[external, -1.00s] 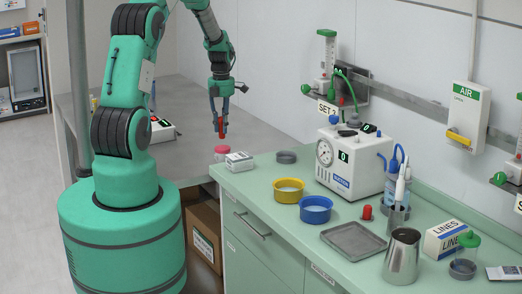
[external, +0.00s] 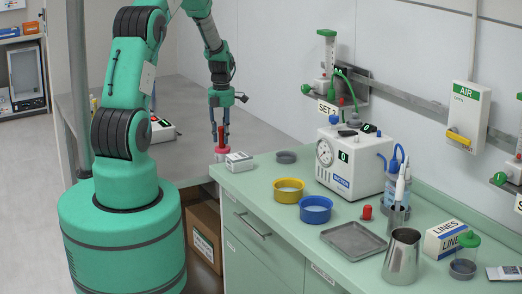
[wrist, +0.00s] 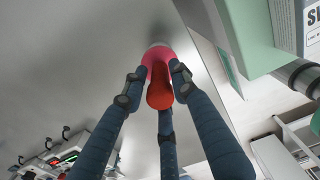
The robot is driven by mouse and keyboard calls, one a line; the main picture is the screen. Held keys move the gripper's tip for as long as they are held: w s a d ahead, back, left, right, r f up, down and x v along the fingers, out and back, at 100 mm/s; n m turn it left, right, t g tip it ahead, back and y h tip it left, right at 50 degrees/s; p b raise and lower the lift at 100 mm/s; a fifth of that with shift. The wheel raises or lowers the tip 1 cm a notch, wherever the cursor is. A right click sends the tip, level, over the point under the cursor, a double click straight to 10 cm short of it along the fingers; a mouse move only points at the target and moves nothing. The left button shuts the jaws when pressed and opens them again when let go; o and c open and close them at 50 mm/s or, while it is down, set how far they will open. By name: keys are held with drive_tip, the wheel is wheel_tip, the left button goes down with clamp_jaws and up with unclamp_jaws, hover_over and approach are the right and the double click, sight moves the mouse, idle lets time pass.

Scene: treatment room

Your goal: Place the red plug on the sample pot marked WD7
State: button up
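The red plug (external: 221,136) stands upright between the fingers of my gripper (external: 221,144). The fingers look closed around the plug. I cannot tell whether the plug is fully seated. No marking WD7 is readable on the pot.
A small white box (external: 239,161) stands close to the right of the pot. A grey dish (external: 286,157), yellow bowl (external: 289,195) and blue bowl (external: 316,214) are farther right. Another red plug-like piece (external: 366,212) stands by a grey tray (external: 353,243).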

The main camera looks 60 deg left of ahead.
drive_tip(key=shift+o, duration=0.2)
drive_tip(key=shift+r, duration=0.15)
wheel_tip(320, 180, up, 12)
drive_tip(key=shift+r+p, duration=0.1)
drive_tip(key=shift+p, duration=0.35)
idle(0.8)
